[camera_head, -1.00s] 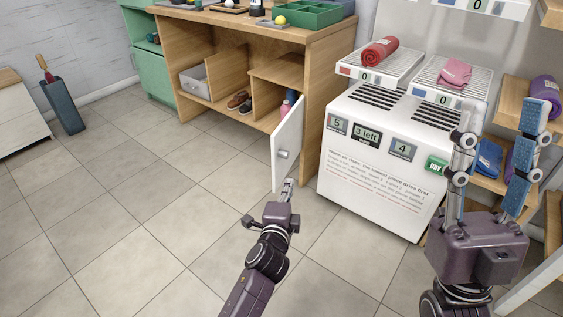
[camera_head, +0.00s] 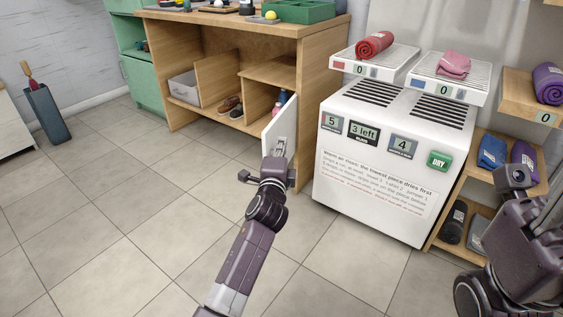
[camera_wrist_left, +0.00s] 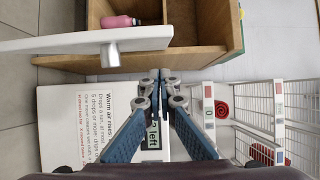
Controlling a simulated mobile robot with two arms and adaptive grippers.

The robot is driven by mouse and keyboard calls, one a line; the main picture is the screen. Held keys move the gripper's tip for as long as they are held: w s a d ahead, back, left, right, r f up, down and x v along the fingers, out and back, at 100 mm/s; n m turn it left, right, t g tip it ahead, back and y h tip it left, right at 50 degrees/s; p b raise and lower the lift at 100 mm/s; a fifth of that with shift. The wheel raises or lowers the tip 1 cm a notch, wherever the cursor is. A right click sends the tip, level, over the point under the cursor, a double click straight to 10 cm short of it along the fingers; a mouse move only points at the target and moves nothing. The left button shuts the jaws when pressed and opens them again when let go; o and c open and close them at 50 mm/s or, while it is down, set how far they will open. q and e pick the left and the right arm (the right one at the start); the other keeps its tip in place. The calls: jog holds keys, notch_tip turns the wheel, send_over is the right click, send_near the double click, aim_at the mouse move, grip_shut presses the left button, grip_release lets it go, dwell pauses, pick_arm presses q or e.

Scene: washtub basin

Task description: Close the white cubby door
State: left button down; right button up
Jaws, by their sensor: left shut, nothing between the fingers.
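The white cubby door (camera_head: 288,118) stands open at the right-hand lower cubby of the wooden bench. Its lower part is hidden behind my left gripper (camera_head: 281,146) in the head view. In the left wrist view the door (camera_wrist_left: 55,43) shows edge-on, with its grey knob (camera_wrist_left: 110,56) pointing toward the gripper side. My left gripper (camera_wrist_left: 160,80) is shut and empty, to the right of the knob, with a gap between them in that view. My right gripper (camera_head: 514,180) is at the right edge, partly cut off; its fingers are not clear.
The white dryer cabinet (camera_head: 385,175) stands close to the right of the door. A pink bottle (camera_wrist_left: 117,21) lies in the open cubby. Brown shoes (camera_head: 231,106) are in the cubby beside it. The tiled floor (camera_head: 130,210) at left is clear.

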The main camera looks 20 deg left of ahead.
aim_at(269, 143)
pick_arm(q)
jog(key=shift+a+b, duration=0.35)
jog(key=shift+a, duration=1.4)
jog(key=shift+a, duration=0.1)
